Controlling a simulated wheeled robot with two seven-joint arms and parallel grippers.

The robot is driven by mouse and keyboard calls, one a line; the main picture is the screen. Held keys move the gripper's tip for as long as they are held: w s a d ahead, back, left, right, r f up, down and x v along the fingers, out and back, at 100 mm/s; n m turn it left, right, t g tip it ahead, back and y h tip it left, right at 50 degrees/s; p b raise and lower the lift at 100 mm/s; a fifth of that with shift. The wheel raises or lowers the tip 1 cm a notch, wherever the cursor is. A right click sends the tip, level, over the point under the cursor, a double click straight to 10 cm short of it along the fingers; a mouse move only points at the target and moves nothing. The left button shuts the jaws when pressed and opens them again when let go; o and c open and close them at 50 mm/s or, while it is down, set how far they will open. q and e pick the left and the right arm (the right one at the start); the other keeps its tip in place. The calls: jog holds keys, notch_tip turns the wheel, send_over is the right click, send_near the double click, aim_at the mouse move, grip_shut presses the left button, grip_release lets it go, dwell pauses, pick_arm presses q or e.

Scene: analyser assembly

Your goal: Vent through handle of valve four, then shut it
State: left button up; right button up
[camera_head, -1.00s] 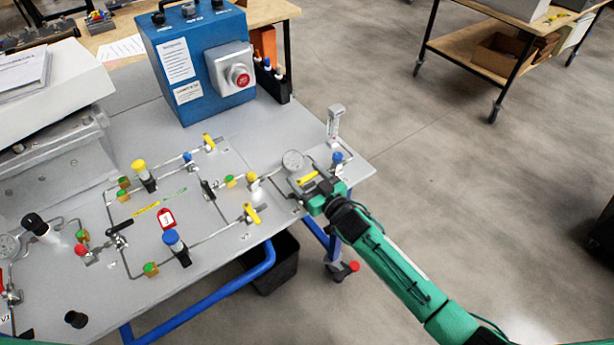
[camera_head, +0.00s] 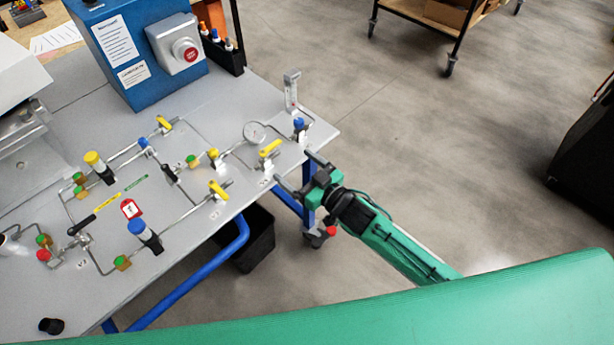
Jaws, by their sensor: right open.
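A yellow valve handle (camera_head: 270,148) on the tubing near the table's right corner is the one closest to my right gripper. Its tag is too small to read, so I cannot tell for certain that it is valve four. My right gripper (camera_head: 298,171) is open and empty at the table's front right edge, just to the right of and nearer than that handle, its fingers pointing toward it without gripping. Other yellow handles sit at the lower middle (camera_head: 219,191) and at the back (camera_head: 164,123). My left gripper is out of view.
A round gauge (camera_head: 254,132), a flowmeter (camera_head: 291,90) and a blue knob (camera_head: 299,124) stand close around the handle. A blue box with a red button (camera_head: 186,54) stands behind. A black bin (camera_head: 247,240) is under the table.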

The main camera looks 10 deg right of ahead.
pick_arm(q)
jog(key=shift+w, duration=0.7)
pick_arm(e)
jog(key=v, duration=0.3)
jog(key=shift+s, duration=0.15)
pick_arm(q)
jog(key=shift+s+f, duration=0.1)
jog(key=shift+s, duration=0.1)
